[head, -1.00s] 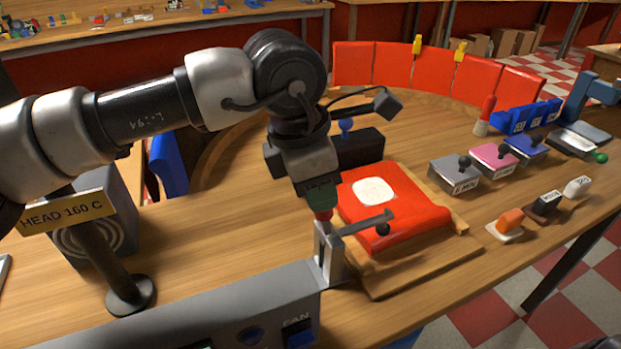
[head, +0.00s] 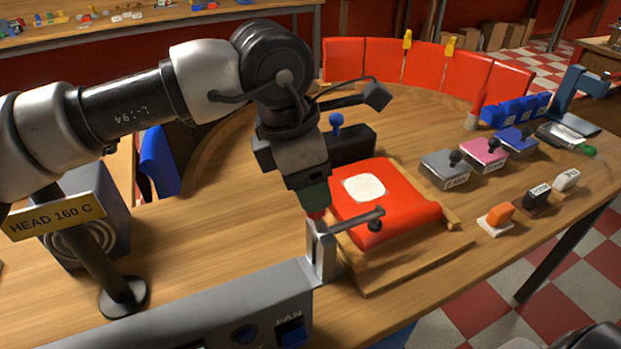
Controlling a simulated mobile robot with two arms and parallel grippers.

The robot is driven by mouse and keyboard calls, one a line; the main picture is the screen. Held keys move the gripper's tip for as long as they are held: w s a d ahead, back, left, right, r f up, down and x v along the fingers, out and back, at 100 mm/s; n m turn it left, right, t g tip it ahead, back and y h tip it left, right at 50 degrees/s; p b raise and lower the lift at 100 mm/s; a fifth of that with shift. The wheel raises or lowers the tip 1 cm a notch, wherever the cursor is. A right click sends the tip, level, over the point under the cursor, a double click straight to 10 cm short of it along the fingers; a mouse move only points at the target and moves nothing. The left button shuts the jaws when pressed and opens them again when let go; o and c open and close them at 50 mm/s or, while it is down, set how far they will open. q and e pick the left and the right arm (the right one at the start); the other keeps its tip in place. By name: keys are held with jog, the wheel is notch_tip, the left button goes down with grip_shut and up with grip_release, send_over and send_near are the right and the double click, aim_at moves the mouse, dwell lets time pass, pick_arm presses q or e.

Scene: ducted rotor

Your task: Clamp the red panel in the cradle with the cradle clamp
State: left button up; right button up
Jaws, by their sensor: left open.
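The red panel (head: 404,205) with a pale round patch lies in the wooden cradle (head: 390,272) at the middle right. The cradle clamp (head: 322,252) is a grey metal upright at the cradle's front left corner. Its bar reaches out over the panel's near part, with a dark knob (head: 375,226) below the bar's end. I cannot tell whether the knob presses on the panel. My left gripper (head: 316,212) points down just above the clamp's upright, at the panel's left edge. It is open, and its fingertips are small and partly hidden. My right gripper is not in view.
A sign (head: 52,215) reading HEAD 160 C stands on a dark post at the left. A grey box with a FAN switch (head: 291,332) fills the front. Several labelled boxes and stamps stand right of the cradle. A curved red panel row (head: 385,70) stands behind.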

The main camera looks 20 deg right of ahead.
pick_arm(q)
jog(key=p+v, duration=0.4)
jog(key=v, duration=0.6)
jog(key=shift+p, duration=0.3)
